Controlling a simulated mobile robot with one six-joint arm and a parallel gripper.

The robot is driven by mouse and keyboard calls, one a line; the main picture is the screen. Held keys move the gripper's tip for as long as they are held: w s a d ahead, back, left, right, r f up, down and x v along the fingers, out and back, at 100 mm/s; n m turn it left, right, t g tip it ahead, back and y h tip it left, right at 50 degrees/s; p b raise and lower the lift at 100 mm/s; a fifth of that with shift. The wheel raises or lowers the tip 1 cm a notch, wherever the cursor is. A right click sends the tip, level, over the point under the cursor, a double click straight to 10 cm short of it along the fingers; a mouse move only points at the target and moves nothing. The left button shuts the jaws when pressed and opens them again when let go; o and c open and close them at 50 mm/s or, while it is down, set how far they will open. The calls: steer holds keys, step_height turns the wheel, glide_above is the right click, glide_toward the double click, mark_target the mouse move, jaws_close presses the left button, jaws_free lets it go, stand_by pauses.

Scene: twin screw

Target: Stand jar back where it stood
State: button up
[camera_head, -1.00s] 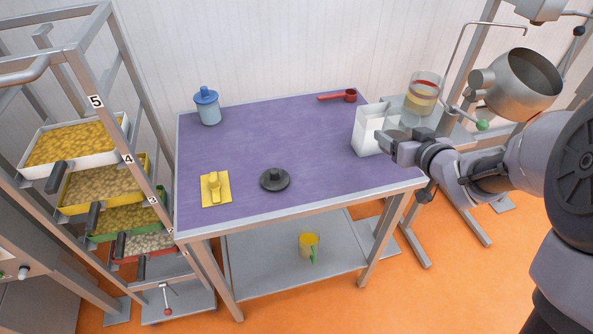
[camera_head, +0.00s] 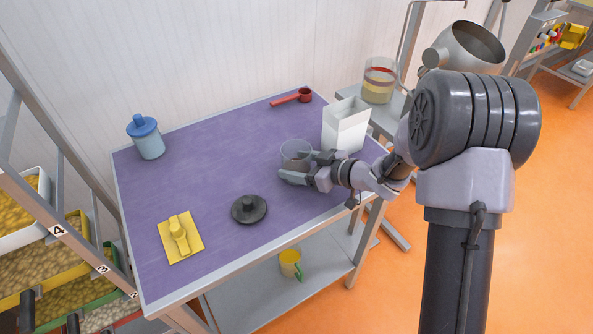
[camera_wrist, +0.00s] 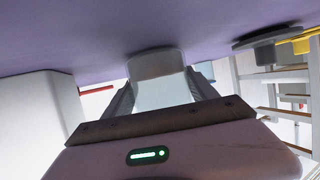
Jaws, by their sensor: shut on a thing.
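A clear, see-through jar (camera_head: 296,154) is upright at the purple table's right half, left of the white bin. My gripper (camera_head: 298,169) is shut on the jar from the right, one finger on each side. In the wrist view the jar (camera_wrist: 158,82) sits between the fingers, against the purple surface. I cannot tell whether its base touches the table or hangs just above it. A black knobbed lid (camera_head: 249,209) lies flat on the table (camera_head: 213,180), in front and to the left of the jar, apart from it.
A tall white open bin (camera_head: 345,125) stands close to the right of the jar. A red scoop (camera_head: 293,97) lies at the back edge, a blue-lidded jar (camera_head: 147,139) at back left. A yellow plate with a handle (camera_head: 181,238) lies front left. The table's middle is clear.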

steer(key=shift+f, duration=0.2)
steer(key=o, duration=1.6)
steer(key=shift+c, duration=0.2)
